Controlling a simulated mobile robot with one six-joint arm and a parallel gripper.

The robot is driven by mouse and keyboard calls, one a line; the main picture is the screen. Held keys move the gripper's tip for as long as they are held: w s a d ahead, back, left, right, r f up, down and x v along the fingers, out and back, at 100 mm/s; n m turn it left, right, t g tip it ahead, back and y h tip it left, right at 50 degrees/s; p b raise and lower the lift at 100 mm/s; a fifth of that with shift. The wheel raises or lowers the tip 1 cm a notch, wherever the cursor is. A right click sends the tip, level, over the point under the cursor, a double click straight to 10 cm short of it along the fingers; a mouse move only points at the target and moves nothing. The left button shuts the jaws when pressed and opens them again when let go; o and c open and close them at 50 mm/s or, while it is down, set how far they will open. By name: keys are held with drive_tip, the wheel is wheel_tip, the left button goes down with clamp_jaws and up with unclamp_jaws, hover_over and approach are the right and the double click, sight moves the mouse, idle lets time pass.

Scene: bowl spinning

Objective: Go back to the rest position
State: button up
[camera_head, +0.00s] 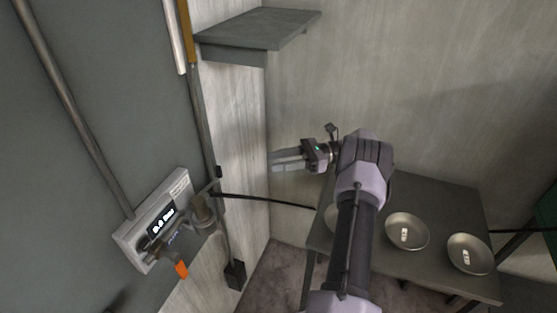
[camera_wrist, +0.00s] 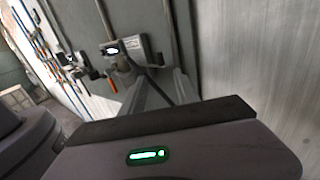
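My gripper (camera_head: 272,161) is raised in the middle of the head view, pointing left toward the wall, on the end of my arm. Its two pale fingers stand apart with nothing between them; they also show in the wrist view (camera_wrist: 160,82).
The dark table (camera_head: 440,200) stands at the right. A wall unit with a lit display (camera_head: 163,222) and an orange-tipped part is at the left; it also shows in the wrist view (camera_wrist: 122,47). A grey shelf (camera_head: 258,30) juts out above. A black cable (camera_head: 262,198) runs below the gripper.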

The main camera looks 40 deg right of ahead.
drive_tip(key=s+a+r+n+g+h+b, duration=0.1)
drive_tip(key=a+r+n+g+h, duration=0.3)
drive_tip(key=a, duration=0.9)
drive_tip(key=s+a+r+n+g+h+b, duration=0.2)
drive_tip(key=a+r+n+g, duration=0.35)
drive_tip(key=a, duration=0.75)
drive_tip(key=s+a+f+n+t+h+b, duration=0.1)
drive_tip(key=s+a+n+t+h, duration=0.1)
drive_tip(key=s+a+n, duration=0.3)
drive_tip(key=s+a+f+n+t+h+b, duration=0.1)
drive_tip(key=s+a+n+h, duration=0.4)
drive_tip(key=s, duration=0.5)
drive_tip(key=f+t, duration=0.1)
drive_tip(key=t, duration=0.1)
drive_tip(key=shift+s+a+f+t, duration=0.2)
drive_tip(key=shift+s+a+t, duration=0.05)
drive_tip(key=shift+a+t, duration=0.15)
drive_tip(key=shift+n, duration=0.25)
